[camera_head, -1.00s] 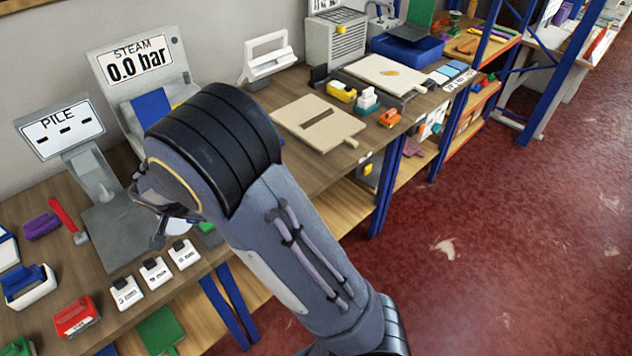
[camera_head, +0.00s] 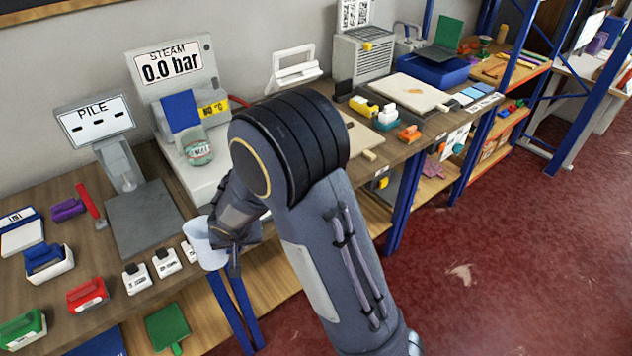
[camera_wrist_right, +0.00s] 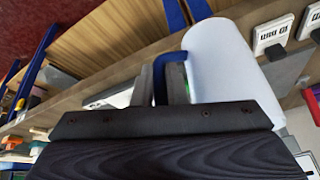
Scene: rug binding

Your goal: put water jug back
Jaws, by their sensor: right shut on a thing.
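The water jug is a plain white cylinder (camera_head: 203,243) with a blue handle (camera_wrist_right: 170,62). In the head view it is in the air at the front edge of the bench, beside the small white blocks. In the right wrist view its white body (camera_wrist_right: 230,65) is right of the fingers. My right gripper (camera_head: 234,262) is shut on the handle; in the right wrist view the fingers (camera_wrist_right: 165,82) are on either side of it. The jug's base and contents are hidden. My left gripper is not in view.
The pile scale (camera_head: 140,215) and steam station (camera_head: 190,95) stand behind the jug. Several white blocks (camera_head: 165,263) line the front edge, with a red stamp-like block (camera_head: 88,295) to their left. A flat board (camera_head: 360,140) lies right of my arm. Red floor (camera_head: 520,270) is open.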

